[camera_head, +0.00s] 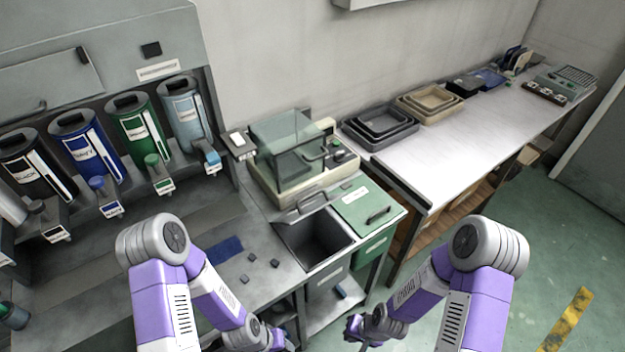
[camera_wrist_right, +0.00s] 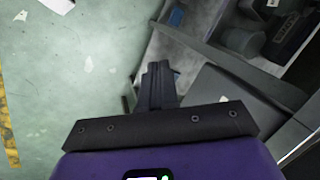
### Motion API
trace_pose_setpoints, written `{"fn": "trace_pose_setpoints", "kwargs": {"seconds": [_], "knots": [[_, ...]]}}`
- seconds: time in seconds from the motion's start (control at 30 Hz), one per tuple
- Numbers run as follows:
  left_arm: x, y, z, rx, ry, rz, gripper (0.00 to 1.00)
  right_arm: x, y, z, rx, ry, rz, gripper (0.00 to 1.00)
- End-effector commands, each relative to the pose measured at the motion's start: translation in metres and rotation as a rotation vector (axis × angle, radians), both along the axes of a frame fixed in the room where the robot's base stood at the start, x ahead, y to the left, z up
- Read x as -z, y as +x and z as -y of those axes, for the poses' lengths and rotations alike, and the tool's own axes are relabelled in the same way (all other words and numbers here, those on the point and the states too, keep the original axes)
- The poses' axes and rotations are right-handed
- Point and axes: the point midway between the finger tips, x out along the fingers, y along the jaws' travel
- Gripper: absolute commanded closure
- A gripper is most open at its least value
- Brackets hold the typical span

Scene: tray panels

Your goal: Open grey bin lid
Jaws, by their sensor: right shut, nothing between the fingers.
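The grey bin (camera_head: 328,262) is built into the bench, and its dark inside shows. Its grey lid (camera_head: 305,206) stands raised at the back edge of the opening, against the front of the scale-like machine. My right gripper (camera_head: 358,328) is in front of the bins, low and apart from the lid. In the right wrist view its fingers (camera_wrist_right: 157,75) are together with nothing between them. My left gripper (camera_head: 278,340) is at the bottom edge, left of the bin; its fingers are too small to read.
A green lid (camera_head: 366,204) with a dark handle lies closed to the right of the grey bin. A glass-hooded machine (camera_head: 290,150) stands behind. Small dark pieces (camera_head: 252,257) lie on the bench. Dispensers (camera_head: 145,135) line the left. Green floor is open at right.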

Motion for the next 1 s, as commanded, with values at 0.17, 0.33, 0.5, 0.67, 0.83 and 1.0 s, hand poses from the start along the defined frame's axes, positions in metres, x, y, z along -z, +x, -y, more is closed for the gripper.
{"fn": "trace_pose_setpoints", "kwargs": {"seconds": [0.17,0.33,0.5,0.67,0.83,1.0], "knots": [[0.008,-0.001,0.0,0.001,-0.001,-0.003,0.57,-0.079,0.113,-0.003,0.233,0.032,0.151,1.0],[0.015,-0.001,0.0,0.001,-0.001,-0.003,0.57,-0.198,0.186,-0.025,0.454,0.179,0.258,1.0],[0.019,-0.001,0.0,0.002,0.0,-0.001,0.57,-0.294,0.21,-0.043,0.586,0.333,0.298,1.0],[0.02,-0.001,0.0,0.002,0.0,-0.001,0.57,-0.33,0.213,-0.05,0.633,0.401,0.299,1.0],[0.024,-0.001,0.0,0.002,0.0,-0.001,0.57,-0.319,0.225,-0.059,0.639,0.406,0.296,1.0],[0.028,-0.001,0.0,0.002,0.0,-0.001,0.57,-0.297,0.244,-0.072,0.637,0.405,0.296,1.0]]}}
